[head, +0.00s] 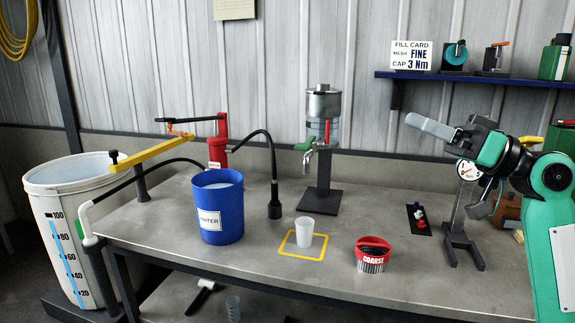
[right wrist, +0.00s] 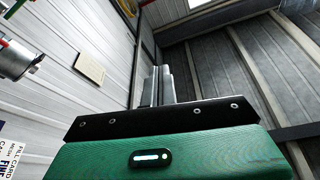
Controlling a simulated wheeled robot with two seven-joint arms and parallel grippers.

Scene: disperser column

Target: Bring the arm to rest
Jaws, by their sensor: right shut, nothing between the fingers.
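My right arm (head: 545,190) comes in from the right, green and black. It is raised over the right end of the bench. Its gripper (head: 412,120) points to the upper left, with the grey fingers together and empty. The fingers also show shut in the right wrist view (right wrist: 157,86), with only wall and ceiling beyond. My left arm and left gripper are not in view.
A gauge stand (head: 458,245) is close below and partly behind my right gripper. A shelf (head: 450,77) hangs above.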

